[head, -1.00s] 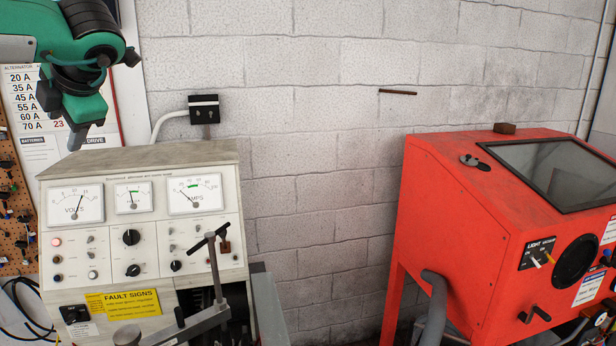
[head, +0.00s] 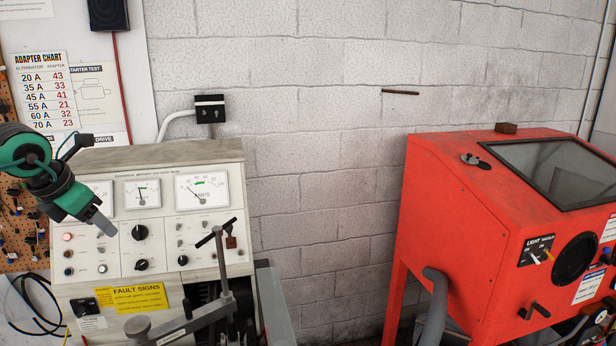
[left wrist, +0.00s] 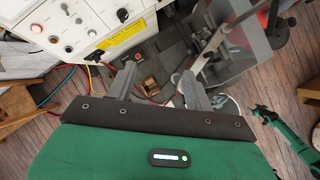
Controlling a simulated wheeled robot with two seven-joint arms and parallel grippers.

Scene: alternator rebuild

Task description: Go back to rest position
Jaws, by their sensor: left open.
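My left gripper (head: 104,226) hangs in front of the left side of the test bench (head: 190,158) in the head view, hiding part of its left meter. In the left wrist view its two grey fingers (left wrist: 158,84) are spread apart with nothing held between them. A small copper-coloured part (left wrist: 150,86) shows beyond the fingers, lower down and apart from them.
A red blasting cabinet (head: 440,215) stands at the right. A grey lever arm (head: 200,318) with a T-handle rises at the bench front. Cables (left wrist: 70,78) and a wooden stool-like piece (left wrist: 22,115) lie below.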

